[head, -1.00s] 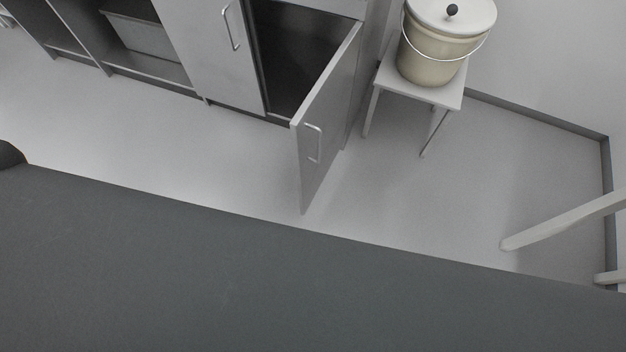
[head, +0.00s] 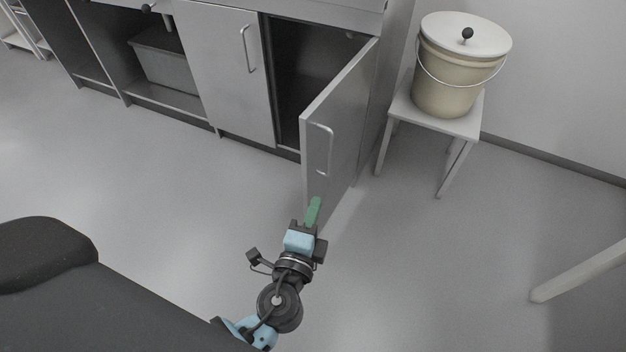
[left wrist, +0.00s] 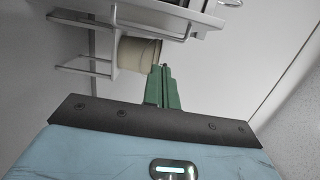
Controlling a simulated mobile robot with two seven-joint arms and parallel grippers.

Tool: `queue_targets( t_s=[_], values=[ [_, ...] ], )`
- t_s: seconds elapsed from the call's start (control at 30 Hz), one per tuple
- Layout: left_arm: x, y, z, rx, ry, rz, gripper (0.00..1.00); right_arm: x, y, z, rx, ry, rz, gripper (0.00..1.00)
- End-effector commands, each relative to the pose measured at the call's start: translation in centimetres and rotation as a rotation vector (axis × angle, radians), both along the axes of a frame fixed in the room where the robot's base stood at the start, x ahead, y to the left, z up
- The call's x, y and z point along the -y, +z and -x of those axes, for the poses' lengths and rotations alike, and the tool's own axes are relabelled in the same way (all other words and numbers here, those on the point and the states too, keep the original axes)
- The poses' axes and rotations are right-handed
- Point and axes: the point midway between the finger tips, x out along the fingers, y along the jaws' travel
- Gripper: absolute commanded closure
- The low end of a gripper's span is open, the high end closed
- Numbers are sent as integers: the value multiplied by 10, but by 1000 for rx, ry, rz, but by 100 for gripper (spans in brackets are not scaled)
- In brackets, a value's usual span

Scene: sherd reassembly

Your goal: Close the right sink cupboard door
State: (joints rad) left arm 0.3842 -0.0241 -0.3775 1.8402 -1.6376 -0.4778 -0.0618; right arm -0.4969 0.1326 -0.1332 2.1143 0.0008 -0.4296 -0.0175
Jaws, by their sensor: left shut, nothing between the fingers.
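The right sink cupboard door (head: 343,120) is grey and stands wide open, swung out from its hinge side on the right. Its bar handle (head: 322,149) is on the face toward the right. The cupboard's dark inside (head: 300,70) shows behind it. My left gripper (head: 314,208) is low, at the door's lower free end in the head view, with its green fingers together and empty. I cannot tell whether the fingertips touch the door. The shut fingers also show in the left wrist view (left wrist: 162,88). My right gripper is not in view.
The left cupboard door (head: 222,70) is shut. A cream bucket (head: 450,80) with a white lid stands on a stool (head: 436,118) just right of the cupboard; the bucket also shows in the left wrist view (left wrist: 138,54). Open floor (head: 150,190) lies before the cupboards.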

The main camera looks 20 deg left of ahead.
Motion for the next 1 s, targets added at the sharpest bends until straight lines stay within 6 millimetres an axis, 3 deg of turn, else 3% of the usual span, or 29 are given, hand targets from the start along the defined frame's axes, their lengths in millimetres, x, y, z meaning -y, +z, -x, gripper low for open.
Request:
queue_targets(
  t_s=[0.17, 0.6, 0.8, 1.0],
  values=[
    [-2, 1, -19, 1, 0, 1, 100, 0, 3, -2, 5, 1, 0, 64],
    [-12, 1, -99, 0, 1, 2, 100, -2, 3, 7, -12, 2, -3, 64],
    [-39, 1, -101, -1, 0, -1, 100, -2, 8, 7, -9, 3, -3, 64],
    [-51, 0, -102, -2, 1, 2, 100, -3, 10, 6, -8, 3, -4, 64]
  ],
)
